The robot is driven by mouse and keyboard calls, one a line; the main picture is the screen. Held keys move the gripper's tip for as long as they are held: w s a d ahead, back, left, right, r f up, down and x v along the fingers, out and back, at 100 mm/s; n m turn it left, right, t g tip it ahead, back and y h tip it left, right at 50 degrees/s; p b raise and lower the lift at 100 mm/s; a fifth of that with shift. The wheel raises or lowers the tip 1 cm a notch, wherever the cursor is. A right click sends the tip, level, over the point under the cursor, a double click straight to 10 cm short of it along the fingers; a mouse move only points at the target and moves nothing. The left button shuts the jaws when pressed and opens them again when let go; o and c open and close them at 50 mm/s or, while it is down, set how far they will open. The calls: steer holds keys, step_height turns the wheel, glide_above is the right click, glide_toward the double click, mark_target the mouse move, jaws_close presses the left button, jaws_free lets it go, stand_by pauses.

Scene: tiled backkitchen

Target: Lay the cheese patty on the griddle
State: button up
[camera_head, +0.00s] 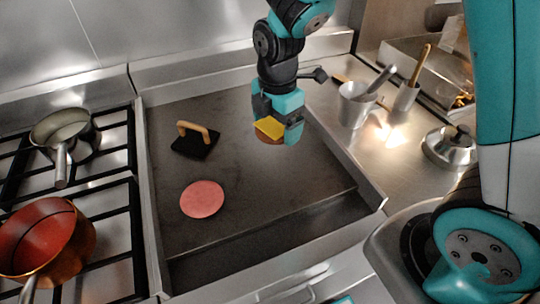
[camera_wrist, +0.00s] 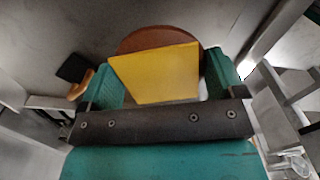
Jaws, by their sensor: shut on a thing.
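My gripper (camera_head: 277,122) is above the right part of the dark griddle (camera_head: 250,190). It is shut on the cheese patty (camera_head: 269,128), a brown round patty with a square yellow cheese slice on top. In the wrist view the cheese patty (camera_wrist: 155,75) sits between the two teal fingers, with the brown edge showing behind the cheese. The patty appears held above the griddle surface; the exact gap is hard to tell. A pink raw patty (camera_head: 202,199) lies flat on the griddle to the left and nearer the front.
A black press with a wooden handle (camera_head: 195,140) stands on the griddle's left part. A silver pan (camera_head: 64,138) and a copper-red pan (camera_head: 42,240) are on the stove at left. Utensil cups (camera_head: 356,104) and a metal lid (camera_head: 450,147) stand at right. The griddle's middle is clear.

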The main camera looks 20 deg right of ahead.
mark_target(275, 167)
step_height(275, 167, down, 11)
steer(key=shift+f+p, duration=0.2)
steer(key=shift+p, duration=0.2)
steer(key=shift+f, duration=0.2)
steer(key=o, duration=0.7)
step_height(275, 167, up, 12)
steer(key=shift+r+b, duration=0.2)
steer(key=shift+b, duration=0.6)
steer(key=s+a+r+m+y, duration=0.1)
steer(key=s+r+m, duration=0.3)
steer(key=s+m, duration=0.1)
steer(key=s+a+r+m+y, duration=0.1)
steer(key=s+a+r+m, duration=0.1)
steer(key=s+r+m, duration=0.2)
steer(key=s+a+r+m+y, duration=0.1)
steer(key=s+r+m+y, duration=0.1)
steer(key=s+m, duration=0.3)
steer(key=shift+s+a+r+m, duration=0.15)
steer(key=shift+s+r, duration=0.15)
steer(key=shift+s, duration=0.4)
steer(key=shift+s+a+r+m, duration=0.1)
steer(key=shift+s+r, duration=0.2)
steer(key=shift+s, duration=0.4)
steer(key=shift+s+a+r+m, duration=0.15)
steer(key=shift+s+r, duration=0.15)
steer(key=shift+s, duration=0.4)
